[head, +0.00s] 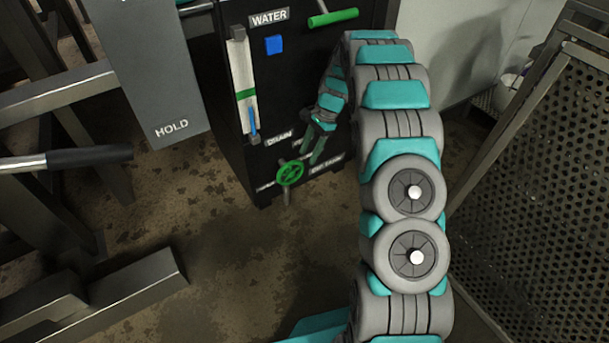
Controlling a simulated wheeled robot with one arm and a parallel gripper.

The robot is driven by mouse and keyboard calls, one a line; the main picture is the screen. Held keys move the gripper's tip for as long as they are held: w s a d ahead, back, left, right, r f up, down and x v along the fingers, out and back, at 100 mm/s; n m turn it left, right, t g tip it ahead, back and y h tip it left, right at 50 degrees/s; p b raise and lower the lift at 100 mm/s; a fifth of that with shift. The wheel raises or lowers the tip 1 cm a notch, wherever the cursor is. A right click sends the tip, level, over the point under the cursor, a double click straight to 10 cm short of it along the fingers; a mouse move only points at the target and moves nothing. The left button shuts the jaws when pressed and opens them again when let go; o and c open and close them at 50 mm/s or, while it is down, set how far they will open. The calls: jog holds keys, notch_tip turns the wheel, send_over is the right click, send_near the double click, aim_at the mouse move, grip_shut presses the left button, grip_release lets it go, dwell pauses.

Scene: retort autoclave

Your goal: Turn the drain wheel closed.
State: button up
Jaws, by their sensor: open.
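The drain wheel (290,174) is a small green handwheel with spokes, low on the front of a black cabinet (215,80). A DRAIN label (280,138) sits just above it. My gripper (308,160) is open, just up and to the right of the wheel, with its fingers pointing down toward it. I cannot tell whether a fingertip touches the rim. Nothing shows between the fingers. My arm hides part of the cabinet's right side.
A green-handled lever (333,17), a blue square (273,45) and a level gauge (244,85) are on the cabinet. A grey HOLD panel (150,70) and dark metal frames stand left. A perforated metal basket (545,180) stands right. Stained floor (220,240) is clear in front.

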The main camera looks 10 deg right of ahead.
aim_at(301, 170)
jog(key=shift+b+x, duration=0.45)
jog(key=shift+x, duration=3.45)
jog(key=shift+c, duration=0.4)
grip_shut()
